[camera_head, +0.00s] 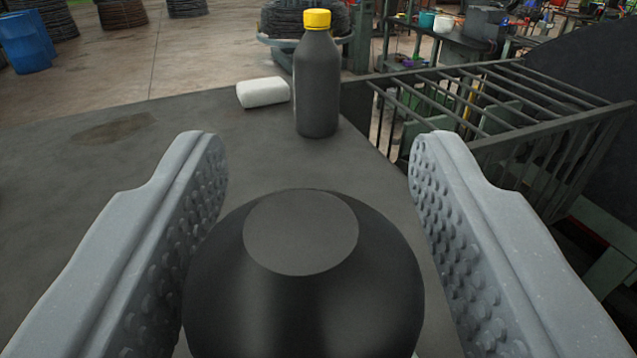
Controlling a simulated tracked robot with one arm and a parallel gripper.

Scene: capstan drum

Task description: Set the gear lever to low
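A large dark round knob with a flat top (302,285) sits low in the middle of the view, between the two fingers of my gripper (312,215). It may be the end of the gear lever; its lower part is cut off by the frame edge, and no shaft or low mark shows. My gripper is open, with one grey studded finger on each side of the knob. There is a gap between the right finger and the knob near the fingertips. Lower down, I cannot tell whether either finger touches it.
A dark bottle with a yellow cap (316,85) stands on the grey top (60,190) beyond the knob. A white block (263,92) lies left of it. A barred metal guard (540,125) is at the right. The left part of the top is clear.

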